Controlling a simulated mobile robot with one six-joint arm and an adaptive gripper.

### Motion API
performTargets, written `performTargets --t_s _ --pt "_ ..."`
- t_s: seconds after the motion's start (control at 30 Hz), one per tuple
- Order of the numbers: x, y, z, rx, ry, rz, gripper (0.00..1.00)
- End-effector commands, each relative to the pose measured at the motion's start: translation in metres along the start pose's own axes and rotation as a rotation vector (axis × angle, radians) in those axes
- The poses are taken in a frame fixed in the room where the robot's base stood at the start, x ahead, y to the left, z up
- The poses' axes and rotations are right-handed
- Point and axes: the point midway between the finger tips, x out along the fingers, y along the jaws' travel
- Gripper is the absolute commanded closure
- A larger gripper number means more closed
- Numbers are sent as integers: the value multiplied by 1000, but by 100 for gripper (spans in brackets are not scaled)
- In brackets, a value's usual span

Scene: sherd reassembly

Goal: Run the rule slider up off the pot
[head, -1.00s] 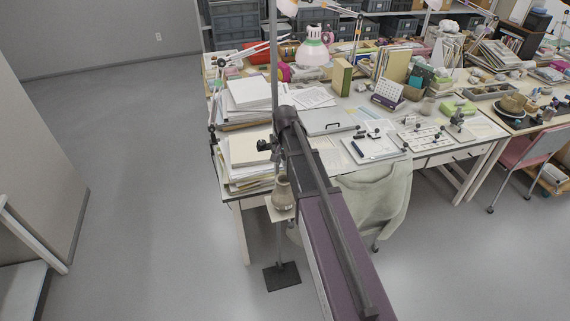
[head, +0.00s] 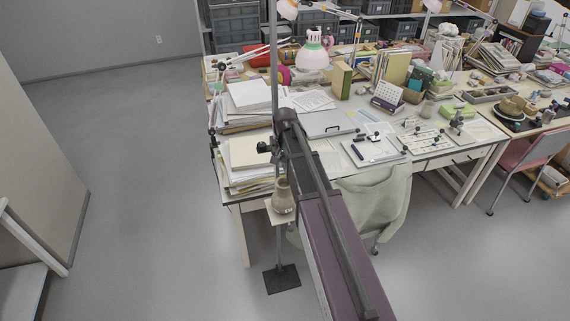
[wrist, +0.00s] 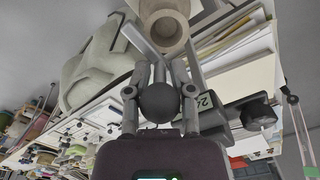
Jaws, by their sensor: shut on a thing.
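The rule slider, a dark clamp with a black knob (head: 264,148), sits on a tall upright rod (head: 274,70). In the wrist view, its black side knob (wrist: 258,113) and a pale number tag (wrist: 205,101) show at right. My gripper (wrist: 160,78) has its fingers closed around a dark round ball (wrist: 159,103) at the slider. The pot (head: 283,198), a small grey-brown vessel, stands upright on a pale plate (head: 275,214) below the slider. Its round open mouth (wrist: 166,30) shows in the wrist view. My arm hides part of the slider, so I cannot tell whether it touches the pot.
The rod rises from a black floor base (head: 282,279). Paper stacks (head: 250,152) on the white desk stand close behind it. A chair with a pale garment (head: 375,205) is to the right. The floor (head: 150,200) at left is clear.

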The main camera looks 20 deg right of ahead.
Motion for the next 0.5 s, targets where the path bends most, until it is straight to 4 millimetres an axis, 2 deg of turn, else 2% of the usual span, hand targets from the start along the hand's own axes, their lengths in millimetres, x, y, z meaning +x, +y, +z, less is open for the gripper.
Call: performTargets --t_s 0.1,0.5 --pt "-15 0 -1 0 1 0 100" --pt "-47 0 -1 0 1 0 100"
